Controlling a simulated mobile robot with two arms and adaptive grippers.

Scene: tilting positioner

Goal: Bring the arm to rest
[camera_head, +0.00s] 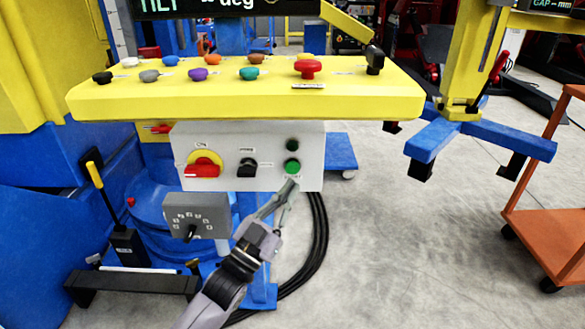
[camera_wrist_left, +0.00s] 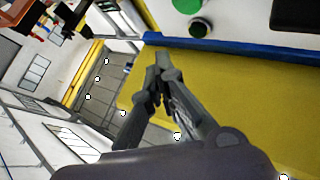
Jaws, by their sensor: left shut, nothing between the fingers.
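My left gripper (camera_head: 290,184) reaches up from below to the lower edge of the white control box (camera_head: 254,140). Its fingers are closed together with nothing between them. Its tips are just below a bright green button (camera_head: 292,166) in the picture; I cannot tell whether they touch the box. A dark green button (camera_head: 292,145) sits above that one. In the left wrist view the closed fingers (camera_wrist_left: 162,62) point toward the white face, with the bright green button (camera_wrist_left: 187,5) and dark button (camera_wrist_left: 199,28) beyond their tips. My right gripper is not in view.
A yellow console (camera_head: 240,98) with several coloured knobs overhangs the box. A red switch (camera_head: 203,168) and a grey dial box (camera_head: 197,215) are left of my arm. Black cables (camera_head: 318,240) hang close on the right. Open floor lies right, before an orange cart (camera_head: 548,225).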

